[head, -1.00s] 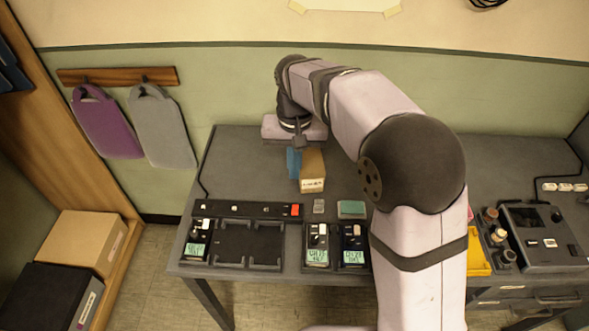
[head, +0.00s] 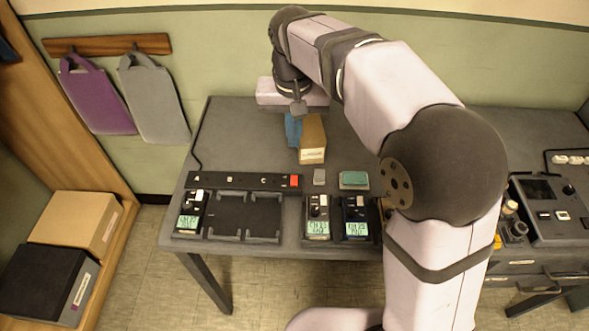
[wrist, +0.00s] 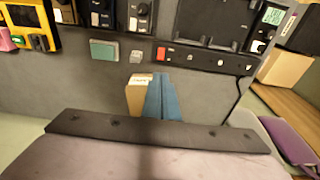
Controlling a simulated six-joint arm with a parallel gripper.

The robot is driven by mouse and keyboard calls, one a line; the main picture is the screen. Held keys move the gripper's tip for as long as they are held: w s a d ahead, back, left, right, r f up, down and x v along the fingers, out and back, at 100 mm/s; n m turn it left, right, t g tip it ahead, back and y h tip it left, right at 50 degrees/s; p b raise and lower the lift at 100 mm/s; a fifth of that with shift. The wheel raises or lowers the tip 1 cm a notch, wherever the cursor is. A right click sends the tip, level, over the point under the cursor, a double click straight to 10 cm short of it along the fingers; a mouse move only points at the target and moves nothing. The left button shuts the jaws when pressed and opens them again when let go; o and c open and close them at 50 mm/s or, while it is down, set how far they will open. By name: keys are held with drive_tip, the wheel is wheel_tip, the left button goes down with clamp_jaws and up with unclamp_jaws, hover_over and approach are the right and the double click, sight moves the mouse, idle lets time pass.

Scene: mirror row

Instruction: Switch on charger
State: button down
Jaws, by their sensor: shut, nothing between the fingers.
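The charger is a long black strip (head: 240,181) with a red switch (head: 294,181) at its right end, above a dark charging tray (head: 278,239). In the wrist view the red switch (wrist: 161,53) sits at the strip's near left end. I cannot tell whether it is on or off. One handset (head: 189,211) with a lit green screen is in the tray's left bay; the middle bays look empty. My gripper (head: 293,140) hangs behind the strip. Its blue fingers (wrist: 160,78) are shut together and empty, apart from the switch.
A cardboard box (head: 312,140) stands close beside my fingers. A small grey block (head: 319,177), a green pad (head: 354,180) and two handsets (head: 317,218) (head: 356,219) are right of the switch. A control console (head: 550,215) is far right. The back left tabletop is clear.

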sight(295, 176)
drive_tip(key=shift+f, duration=0.15)
drive_tip(key=f, duration=0.4)
drive_tip(key=w+f, duration=0.1)
drive_tip(key=f, duration=0.4)
drive_tip(key=w+f+p, duration=0.1)
drive_tip(key=f, duration=0.3)
drive_tip(key=shift+f, duration=0.35)
